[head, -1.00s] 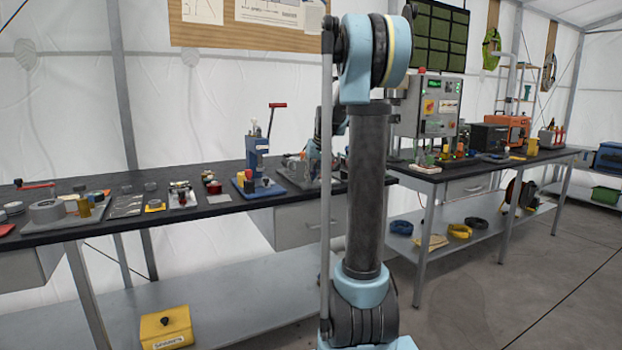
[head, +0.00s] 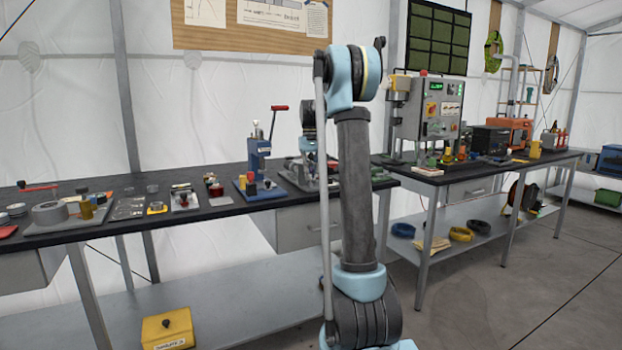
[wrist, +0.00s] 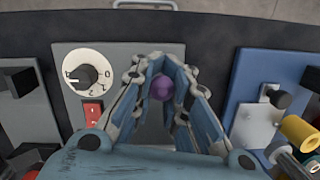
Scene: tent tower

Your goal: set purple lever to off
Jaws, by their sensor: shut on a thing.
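The purple lever (wrist: 162,88) shows in the wrist view as a round purple knob on a grey panel. My gripper (wrist: 158,70) is over the panel, with its fingers on both sides of the knob and shut on it. The lever's shaft and its off mark are hidden by my fingers. In the head view my arm stands in front of the bench and hides the purple lever.
On the same panel, left of my gripper, are a dial (wrist: 82,75) and a red rocker switch (wrist: 93,114). A blue-based device (wrist: 252,92) with yellow and red parts is close on the right. A dark block (wrist: 22,80) is at the left.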

